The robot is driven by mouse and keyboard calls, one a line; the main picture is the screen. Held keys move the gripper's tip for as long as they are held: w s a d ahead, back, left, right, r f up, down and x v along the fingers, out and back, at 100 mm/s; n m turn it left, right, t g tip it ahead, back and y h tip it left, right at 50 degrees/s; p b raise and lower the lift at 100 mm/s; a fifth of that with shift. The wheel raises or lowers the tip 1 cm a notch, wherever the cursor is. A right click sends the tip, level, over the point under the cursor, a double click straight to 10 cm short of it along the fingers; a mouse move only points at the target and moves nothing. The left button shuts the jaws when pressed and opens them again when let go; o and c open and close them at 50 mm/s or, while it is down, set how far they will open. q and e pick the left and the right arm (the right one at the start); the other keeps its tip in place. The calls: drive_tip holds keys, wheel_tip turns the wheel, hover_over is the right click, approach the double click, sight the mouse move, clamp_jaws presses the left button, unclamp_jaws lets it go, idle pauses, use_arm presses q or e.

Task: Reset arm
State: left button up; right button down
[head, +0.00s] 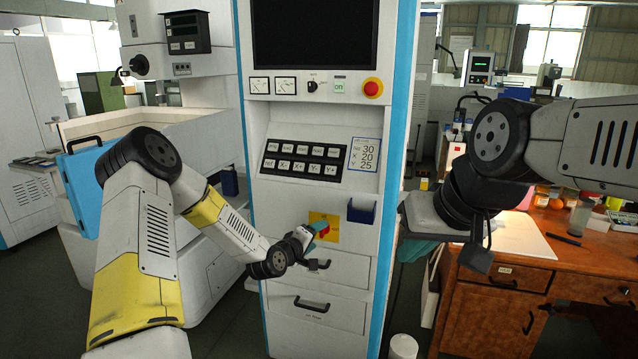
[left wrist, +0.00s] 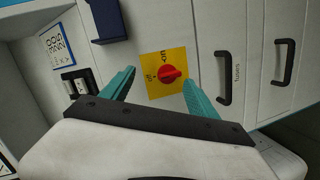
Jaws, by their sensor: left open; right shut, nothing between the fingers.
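My left gripper (head: 313,232) is at the front of the tall white and blue control cabinet (head: 318,120), by a yellow plate (head: 333,222) with a red rotary switch (head: 323,231). In the left wrist view, the plate (left wrist: 154,91) and the red switch (left wrist: 170,74) show between the teal fingers of the open left gripper (left wrist: 160,82). Whether a finger touches the switch cannot be told. My right gripper (head: 445,250) is shut and empty, raised at the right in front of the wooden desk; its fingertips are partly hidden.
Two drawers with black handles (head: 312,305) are below the switch, and a dark blue holder (head: 361,211) is to its right. Above are a keypad (head: 302,161) and a red stop button (head: 372,88). The wooden desk (head: 560,255) stands at the right, a white bin (head: 403,347) below.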

use_arm(q)
drive_tip(key=s+a+r+m+g+y, duration=0.25)
drive_tip(key=s+a+r+m, duration=0.2)
drive_tip(key=s+r, duration=0.4)
drive_tip(key=s+a+r+m+g+y, duration=0.25)
drive_tip(key=s+a+r, duration=0.25)
drive_tip(key=s+r, duration=0.35)
drive_tip(key=s+a+r+g, duration=0.1)
drive_tip(key=s+r, duration=0.1)
drive_tip(key=s, duration=0.9)
drive_tip(key=s+a+r+m+g, duration=0.1)
drive_tip(key=s+a+r, duration=0.1)
drive_tip(key=s, duration=0.9)
drive_tip(key=shift+a+r+m, duration=0.15)
drive_tip(key=shift+r+m, duration=0.15)
drive_tip(key=shift+r, duration=0.45)
